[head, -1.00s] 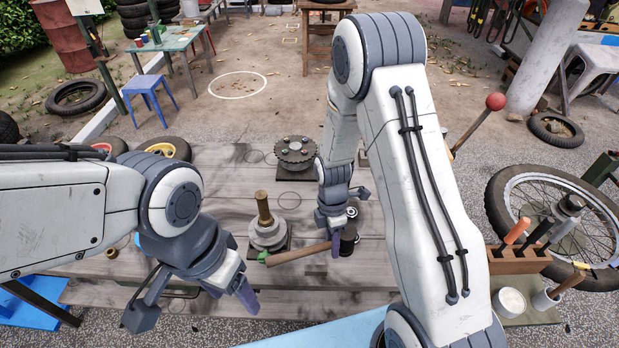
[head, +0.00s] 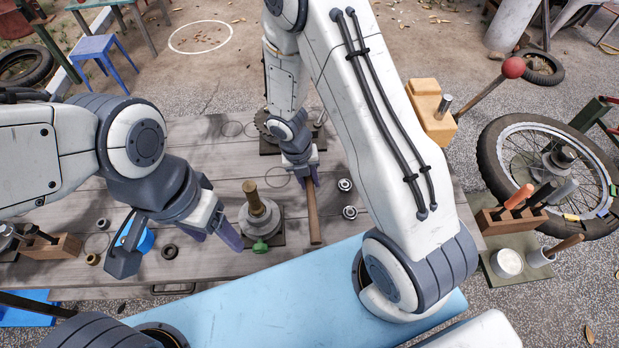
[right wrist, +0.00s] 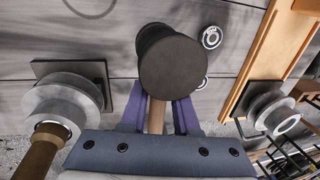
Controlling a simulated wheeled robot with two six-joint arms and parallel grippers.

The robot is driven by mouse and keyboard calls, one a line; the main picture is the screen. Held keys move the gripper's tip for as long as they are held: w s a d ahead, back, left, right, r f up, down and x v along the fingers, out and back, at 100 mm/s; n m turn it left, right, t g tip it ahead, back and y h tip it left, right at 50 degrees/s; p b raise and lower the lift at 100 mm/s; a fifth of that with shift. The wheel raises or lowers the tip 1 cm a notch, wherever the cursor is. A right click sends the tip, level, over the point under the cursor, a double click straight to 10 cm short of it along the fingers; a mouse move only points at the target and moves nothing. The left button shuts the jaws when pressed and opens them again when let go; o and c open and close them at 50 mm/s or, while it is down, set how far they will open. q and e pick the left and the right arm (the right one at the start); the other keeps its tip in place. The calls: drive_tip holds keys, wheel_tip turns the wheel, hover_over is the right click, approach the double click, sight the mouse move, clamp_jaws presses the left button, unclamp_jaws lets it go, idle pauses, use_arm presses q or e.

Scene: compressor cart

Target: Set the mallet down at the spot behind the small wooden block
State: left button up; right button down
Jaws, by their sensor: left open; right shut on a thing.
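The mallet has a wooden handle (head: 314,215) and a black head. My right gripper (head: 300,178) is shut on the handle, which points toward the bench's near edge. In the right wrist view, the black mallet head (right wrist: 172,65) stands out in front of the purple fingers (right wrist: 157,114); in the head view the gripper hides it. I cannot tell its height above the bench. A tan wooden block (head: 430,105) shows beyond my right arm; whether it is the small wooden block is unclear. My left gripper (head: 212,238) is open and empty, left of the brass-topped stand.
The grey plank bench (head: 225,150) has some free room at its middle left. A stand with a brass rod (head: 258,215) is close left of the mallet handle. A tool block (head: 50,246) stands at the left.

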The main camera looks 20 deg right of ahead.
drive_tip(key=shift+r+p, duration=0.1)
drive_tip(key=shift+p, duration=0.25)
drive_tip(key=shift+f+b, duration=2.1)
drive_tip(key=shift+f, duration=0.65)
drive_tip(key=shift+p, duration=0.75)
drive_tip(key=shift+f+b, duration=0.6)
drive_tip(key=shift+f, duration=0.2)
drive_tip(key=shift+c, duration=0.9)
unclamp_jaws()
drive_tip(key=shift+r, duration=0.1)
wheel_tip(320, 180, up, 7)
drive_tip(key=a+p, duration=0.1)
drive_tip(key=p, duration=0.7)
drive_tip(key=shift+w+a+p, duration=0.15)
drive_tip(key=shift+w+p, duration=0.05)
drive_tip(key=shift+p, duration=0.15)
